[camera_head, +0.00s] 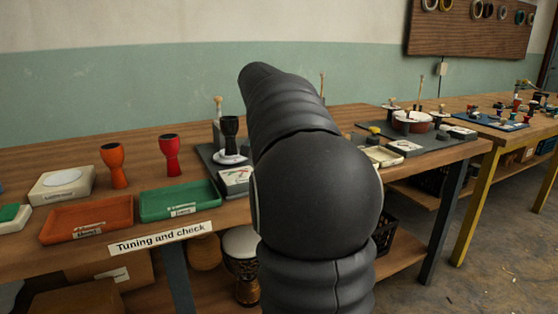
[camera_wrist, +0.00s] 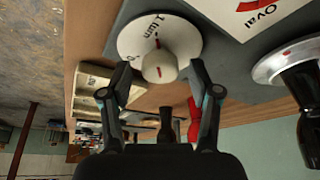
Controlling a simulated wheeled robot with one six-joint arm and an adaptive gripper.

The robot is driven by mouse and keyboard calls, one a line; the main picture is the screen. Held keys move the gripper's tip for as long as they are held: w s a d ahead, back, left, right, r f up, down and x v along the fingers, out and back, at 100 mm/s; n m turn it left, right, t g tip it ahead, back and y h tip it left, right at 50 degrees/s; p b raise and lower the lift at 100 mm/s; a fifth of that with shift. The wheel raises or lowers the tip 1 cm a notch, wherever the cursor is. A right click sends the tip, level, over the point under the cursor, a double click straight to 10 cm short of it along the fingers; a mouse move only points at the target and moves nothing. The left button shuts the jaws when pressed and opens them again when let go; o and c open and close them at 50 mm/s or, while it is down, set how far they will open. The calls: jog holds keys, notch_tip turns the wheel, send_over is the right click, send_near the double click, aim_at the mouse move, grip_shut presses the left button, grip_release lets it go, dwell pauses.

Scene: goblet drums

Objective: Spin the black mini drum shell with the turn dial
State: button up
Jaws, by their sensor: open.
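The black mini drum shell (camera_head: 230,130) stands upright on a silver round plate (camera_head: 229,158) on a dark grey station. In the wrist view, the shell (camera_wrist: 306,118) and its silver plate (camera_wrist: 268,70) are at the right edge, partly cut off. The turn dial (camera_wrist: 180,32) is a white disc marked "1 turn" with a red line and a pale central knob (camera_wrist: 158,66). My gripper (camera_wrist: 160,74) is open, its fingertips on either side of the knob in the picture. I cannot tell whether they touch it. My arm hides the gripper and dial in the head view.
A white card (camera_wrist: 250,14) reading "Oval" lies beside the dial. An orange tray (camera_head: 88,220), a green tray (camera_head: 180,201), an orange drum shell (camera_head: 114,165) and a red drum shell (camera_head: 170,156) are left of the station. More fixtures (camera_head: 405,125) stand to the right.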

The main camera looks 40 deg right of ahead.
jog(key=v, duration=1.2)
jog(key=shift+s, duration=0.1)
jog(key=s+a+f+n+t+y, duration=0.1)
jog(key=s+a+f+n, duration=0.3)
jog(key=a, duration=0.4)
jog(key=s+a+f+n+t+y, duration=0.1)
jog(key=s+a+f+n+t, duration=0.1)
jog(key=s+a+f+n, duration=0.45)
jog(key=s+a+f+n+y, duration=0.1)
jog(key=s+a+f, duration=0.3)
jog(key=a+f, duration=0.2)
jog(key=s+a+f+n+t+y, duration=0.1)
jog(key=s+a+f+n, duration=0.1)
jog(key=s+a+f, duration=0.3)
notch_tip(320, 180, down, 3)
jog(key=shift+a+f, duration=0.2)
jog(key=shift+a, duration=0.25)
